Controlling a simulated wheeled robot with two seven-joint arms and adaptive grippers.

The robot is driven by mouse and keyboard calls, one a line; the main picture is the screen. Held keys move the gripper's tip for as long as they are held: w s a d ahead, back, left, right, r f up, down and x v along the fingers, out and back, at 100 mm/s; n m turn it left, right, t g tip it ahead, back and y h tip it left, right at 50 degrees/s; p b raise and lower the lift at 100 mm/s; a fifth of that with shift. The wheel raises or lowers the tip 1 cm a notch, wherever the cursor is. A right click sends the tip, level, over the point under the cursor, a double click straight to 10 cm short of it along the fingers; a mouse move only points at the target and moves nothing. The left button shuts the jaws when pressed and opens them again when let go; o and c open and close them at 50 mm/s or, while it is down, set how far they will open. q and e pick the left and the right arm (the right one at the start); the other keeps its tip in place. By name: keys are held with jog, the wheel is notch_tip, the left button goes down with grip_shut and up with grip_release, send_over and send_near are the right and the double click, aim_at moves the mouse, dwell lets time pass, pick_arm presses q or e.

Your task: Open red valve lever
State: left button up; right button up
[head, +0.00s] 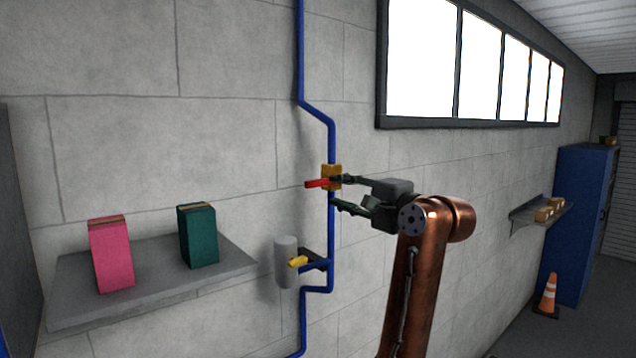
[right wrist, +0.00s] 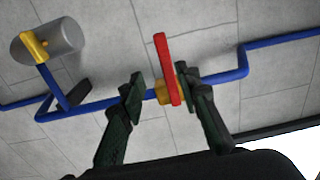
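The red valve lever (head: 317,184) sits on a yellow valve body (head: 331,172) on the vertical blue pipe. It points left, across the pipe. My right gripper (head: 335,192) is open at the valve, one finger near the valve body and the other lower. In the right wrist view, the red lever (right wrist: 167,68) stands between the two spread fingers of my right gripper (right wrist: 161,85), close to the right finger. I cannot tell whether that finger touches it. The left finger is clearly apart from it. My left gripper is not in view.
A grey cylinder (head: 286,262) with a yellow handle (head: 298,261) is on the pipe below. A grey shelf (head: 150,290) at left holds a pink box (head: 111,254) and a green box (head: 198,236). At right are a small shelf (head: 524,217), blue cabinet (head: 584,220) and cone (head: 548,294).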

aim_at(320, 183)
jog(key=p+x, duration=0.1)
jog(key=x, duration=0.1)
jog(key=p+x, duration=0.1)
jog(key=x, duration=0.1)
jog(key=r+p+x, duration=0.1)
jog(key=x, duration=0.1)
jog(key=shift+a+p, duration=0.4)
jog(key=shift+w+a+p, duration=0.3)
jog(key=shift+w+a, duration=0.05)
jog(key=shift+w, duration=0.2)
jog(key=shift+f, duration=0.1)
jog(key=shift+c, duration=0.2)
grip_shut()
